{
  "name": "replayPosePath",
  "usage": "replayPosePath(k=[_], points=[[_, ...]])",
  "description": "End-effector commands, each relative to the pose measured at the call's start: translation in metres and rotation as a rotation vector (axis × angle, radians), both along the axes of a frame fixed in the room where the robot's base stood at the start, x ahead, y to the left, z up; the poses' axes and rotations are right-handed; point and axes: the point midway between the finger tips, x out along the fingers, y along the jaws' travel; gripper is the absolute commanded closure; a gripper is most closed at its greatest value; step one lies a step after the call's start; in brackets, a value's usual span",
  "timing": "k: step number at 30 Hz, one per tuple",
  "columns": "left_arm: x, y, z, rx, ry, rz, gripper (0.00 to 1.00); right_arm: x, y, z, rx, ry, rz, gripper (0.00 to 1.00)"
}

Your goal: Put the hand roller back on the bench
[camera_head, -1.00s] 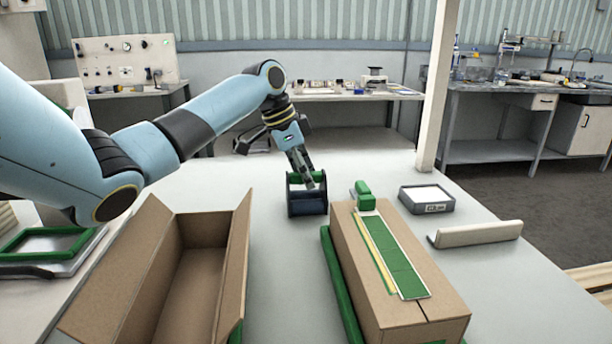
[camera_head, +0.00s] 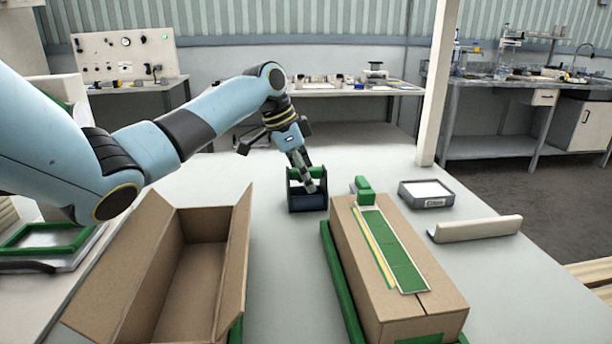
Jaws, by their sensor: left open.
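A dark blue-grey frame with a green crossbar (camera_head: 308,203), which looks like the hand roller, stands on the pale bench top (camera_head: 285,270) just behind the gap between the two cardboard boxes. My left gripper (camera_head: 306,184) reaches down over it from behind and left. Its fingers are open at the green crossbar. They overlap the crossbar in the picture, and I cannot tell whether they touch it. The frame rests on the bench, seemingly upright. My right gripper is not in view.
An open cardboard box (camera_head: 237,270) stands front left. A closed box (camera_head: 400,310) with a green strip (camera_head: 392,255) and a green block (camera_head: 364,190) stands right of centre. A grey tray (camera_head: 427,204) and a beige angled piece (camera_head: 475,229) lie further right. A white post (camera_head: 436,100) rises behind.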

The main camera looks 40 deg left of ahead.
Motion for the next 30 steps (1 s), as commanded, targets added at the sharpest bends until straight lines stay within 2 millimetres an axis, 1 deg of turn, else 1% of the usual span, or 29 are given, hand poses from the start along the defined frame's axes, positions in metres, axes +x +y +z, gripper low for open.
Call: replayPosePath(k=[2, 5, 6, 12, 15, 18, 22, 30], points=[[0.0, 0.0, 0.001, 0.0, -0.001, 0.0, 0.56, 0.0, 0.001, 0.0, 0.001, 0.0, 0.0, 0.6], [0.001, 0.001, 0.009, 0.001, -0.004, 0.0, 0.56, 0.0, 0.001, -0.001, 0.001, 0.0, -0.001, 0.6], [0.001, 0.001, 0.014, 0.002, -0.007, -0.001, 0.56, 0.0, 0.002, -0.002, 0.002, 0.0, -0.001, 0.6], [-0.011, 0.01, 0.051, 0.004, -0.006, -0.001, 0.56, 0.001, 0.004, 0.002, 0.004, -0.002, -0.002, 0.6], [-0.016, 0.013, 0.067, 0.004, -0.006, -0.001, 0.56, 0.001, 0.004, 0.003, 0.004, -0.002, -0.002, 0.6], [-0.019, 0.015, 0.078, 0.001, -0.005, 0.001, 0.56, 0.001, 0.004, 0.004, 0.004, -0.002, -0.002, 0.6], [-0.022, 0.016, 0.084, 0.001, -0.005, 0.001, 0.56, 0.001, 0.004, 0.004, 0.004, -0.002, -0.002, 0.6], [-0.022, 0.016, 0.084, 0.001, -0.004, 0.0, 0.56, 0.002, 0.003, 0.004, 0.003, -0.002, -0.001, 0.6]])
